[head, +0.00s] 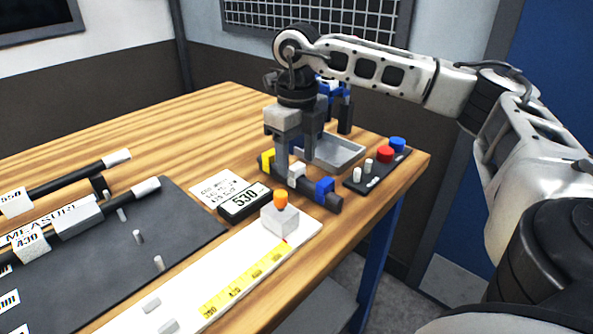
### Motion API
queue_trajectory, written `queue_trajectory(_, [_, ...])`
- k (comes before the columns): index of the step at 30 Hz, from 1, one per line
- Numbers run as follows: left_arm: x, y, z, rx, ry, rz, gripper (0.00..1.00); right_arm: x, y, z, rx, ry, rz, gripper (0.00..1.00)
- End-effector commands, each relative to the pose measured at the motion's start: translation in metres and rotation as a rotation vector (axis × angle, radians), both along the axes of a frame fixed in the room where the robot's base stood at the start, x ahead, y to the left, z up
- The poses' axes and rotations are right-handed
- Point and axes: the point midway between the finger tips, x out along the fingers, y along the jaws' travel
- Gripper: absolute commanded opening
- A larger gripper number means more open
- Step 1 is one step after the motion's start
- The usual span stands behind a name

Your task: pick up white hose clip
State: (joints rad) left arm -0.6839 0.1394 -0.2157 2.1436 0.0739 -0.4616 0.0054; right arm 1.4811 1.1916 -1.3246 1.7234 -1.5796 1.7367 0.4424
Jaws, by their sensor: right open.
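A small white hose clip (296,169) sits on a short black hose (311,187) near the right side of the wooden table. A blue clip (325,189) is on the same hose to its right, and a yellow piece (265,161) shows at its left end. My right gripper (296,163) points down over the hose, open, with its fingers close to the white clip. I cannot tell whether they touch it. The gripper hides part of the hose. My left gripper is out of view.
A grey tray (347,153) lies behind the gripper. A dark strip with red and blue knobs (362,184) is to the right. A black display reading 530 (245,203) and a grey block with an orange top (279,220) stand in front. Left is a dark mat (175,220).

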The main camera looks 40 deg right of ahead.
Motion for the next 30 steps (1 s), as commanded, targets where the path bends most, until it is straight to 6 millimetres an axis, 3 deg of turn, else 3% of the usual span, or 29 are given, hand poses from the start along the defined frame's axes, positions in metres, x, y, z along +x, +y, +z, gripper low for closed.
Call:
queue_trajectory(6, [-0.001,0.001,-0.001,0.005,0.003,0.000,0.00,0.002,-0.002,-0.029,-0.001,0.002,0.000,0.55])
queue_trajectory(14, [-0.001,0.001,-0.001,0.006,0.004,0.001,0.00,0.002,-0.002,-0.032,0.000,0.000,0.000,0.55])
queue_trajectory(19, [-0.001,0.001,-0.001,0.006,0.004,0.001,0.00,0.002,-0.002,-0.032,0.000,0.000,0.000,0.16])
queue_trajectory(30, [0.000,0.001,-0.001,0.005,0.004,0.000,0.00,0.002,-0.001,-0.030,0.000,0.000,0.000,0.16])
